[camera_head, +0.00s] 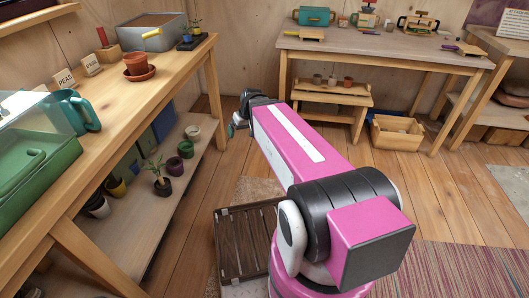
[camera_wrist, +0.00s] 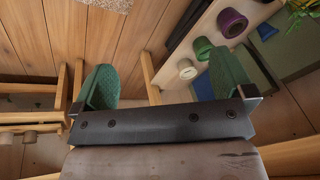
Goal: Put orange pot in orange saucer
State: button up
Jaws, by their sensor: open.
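An orange terracotta pot (camera_head: 136,64) stands upright on the left bench in the head view. It appears to sit in the orange saucer (camera_head: 149,74), whose rim shows around its base; the exact contact is too small to tell. My gripper (camera_head: 239,125) is beyond the right edge of that bench, lower than its top and well apart from the pot. In the wrist view my gripper (camera_wrist: 164,80) has its two green fingers spread wide with nothing between them. The pot and saucer are not in the wrist view.
The left bench holds name signs (camera_head: 65,79), a teal watering can (camera_head: 78,110), a green tray (camera_head: 35,160) and a metal planter (camera_head: 150,30). Several small pots stand on its lower shelf (camera_head: 140,215). A dark crate (camera_head: 245,240) lies on the floor. A far bench (camera_head: 390,48) holds tools.

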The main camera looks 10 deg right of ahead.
jog(key=s+d+f+m+g+h, duration=0.1)
jog(key=s+d+f+m+h, duration=0.1)
jog(key=s+d+f, duration=0.4)
jog(key=shift+s+d+f+m+g+h, duration=0.15)
jog(key=shift+s+d+m+g+h, duration=0.2)
jog(key=shift+s+d+m, duration=0.45)
